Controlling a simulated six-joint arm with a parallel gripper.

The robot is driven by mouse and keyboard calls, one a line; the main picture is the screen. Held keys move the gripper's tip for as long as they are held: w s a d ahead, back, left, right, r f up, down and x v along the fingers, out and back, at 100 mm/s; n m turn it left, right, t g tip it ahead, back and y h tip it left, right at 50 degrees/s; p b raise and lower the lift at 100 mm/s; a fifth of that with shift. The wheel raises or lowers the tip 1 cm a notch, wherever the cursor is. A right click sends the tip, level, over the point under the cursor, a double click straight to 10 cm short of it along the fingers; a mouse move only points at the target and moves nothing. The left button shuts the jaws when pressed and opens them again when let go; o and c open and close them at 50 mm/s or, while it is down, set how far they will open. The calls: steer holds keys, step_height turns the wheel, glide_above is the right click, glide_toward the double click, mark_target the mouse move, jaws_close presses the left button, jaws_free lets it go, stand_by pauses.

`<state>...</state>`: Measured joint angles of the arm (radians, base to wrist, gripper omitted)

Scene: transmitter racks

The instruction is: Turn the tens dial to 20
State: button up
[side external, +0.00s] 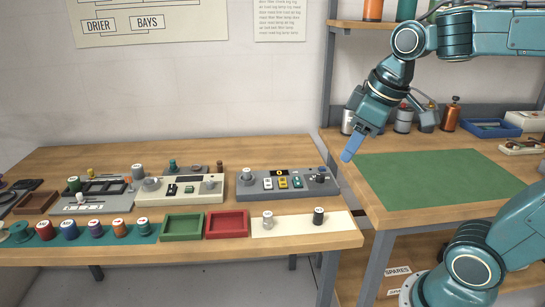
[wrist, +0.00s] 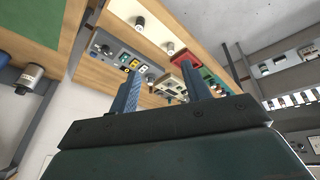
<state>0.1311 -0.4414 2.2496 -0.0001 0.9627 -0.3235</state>
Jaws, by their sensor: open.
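My gripper (side external: 350,148) hangs in the air to the right of the grey control panel (side external: 272,191), above the gap between the two tables. Its blue fingers point down and left, and nothing is held. In the wrist view the gripper (wrist: 160,66) shows two separated blue fingers, with the grey panel (wrist: 112,49) beyond them. The panel has a large grey knob (side external: 246,176) at its left, a small yellow-lit display (side external: 280,172), coloured buttons, and a small dark control (side external: 320,174) at its right. I cannot read which control is the tens dial.
A cream panel (side external: 205,195) stands left of the grey one. Green (side external: 182,237) and red (side external: 227,234) trays and a white mat (side external: 295,230) with two loose knobs lie in front. Several coloured spools stand farther left. A green mat (side external: 435,182) covers the right table; the air above the panel is clear.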

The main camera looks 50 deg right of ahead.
steer(key=w+d+n+g, duration=0.1)
steer(key=w+d+n, duration=0.1)
steer(key=w+d, duration=0.4)
steer(key=n+g, duration=0.3)
steer(key=n, duration=0.2)
glide_above(321, 175)
step_height(321, 175, down, 11)
steer(key=shift+r+y, duration=0.2)
steer(key=shift+y, duration=0.1)
steer(key=shift+w+d+f, duration=0.1)
steer(key=shift+f, duration=0.05)
step_height(321, 175, down, 14)
steer(key=shift+r, duration=0.25)
steer(key=c, duration=1)
